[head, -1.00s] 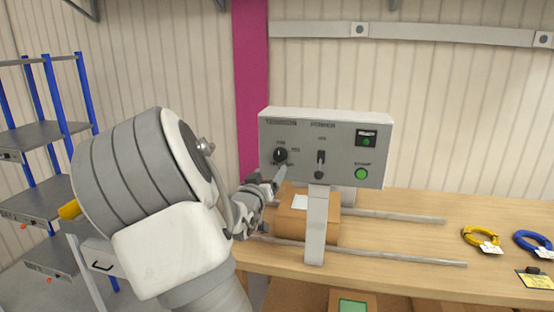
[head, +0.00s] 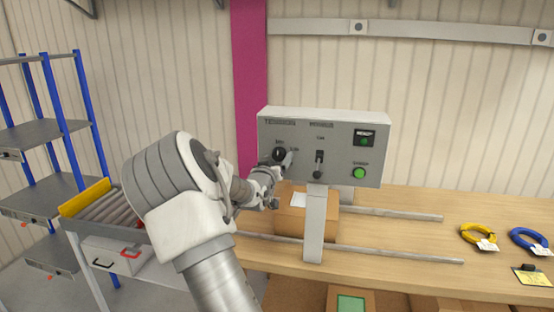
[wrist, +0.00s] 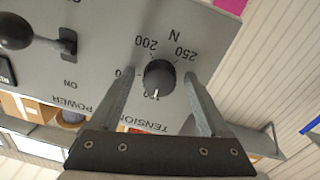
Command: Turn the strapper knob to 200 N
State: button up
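The grey strapper panel (head: 340,150) stands on the bench. Its round black tension knob (wrist: 159,76) also shows in the head view (head: 279,154). The wrist view sees the panel upside down. The knob's white mark points down in that picture, toward a partly hidden label; "200" stands above the knob's upper left and "250" at its upper right. My gripper (wrist: 162,75) is open, one finger on each side of the knob, with a small gap visible on both sides.
A power switch lever (head: 318,166) sits right of the knob, with a green button (head: 359,173) beyond it. A cardboard box (head: 290,218) lies under the panel. Yellow (head: 478,233) and blue (head: 530,239) cable coils lie on the right of the bench.

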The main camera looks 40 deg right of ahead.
grip_shut()
jog(key=shift+f+b, duration=0.1)
jog(key=shift+b, duration=0.4)
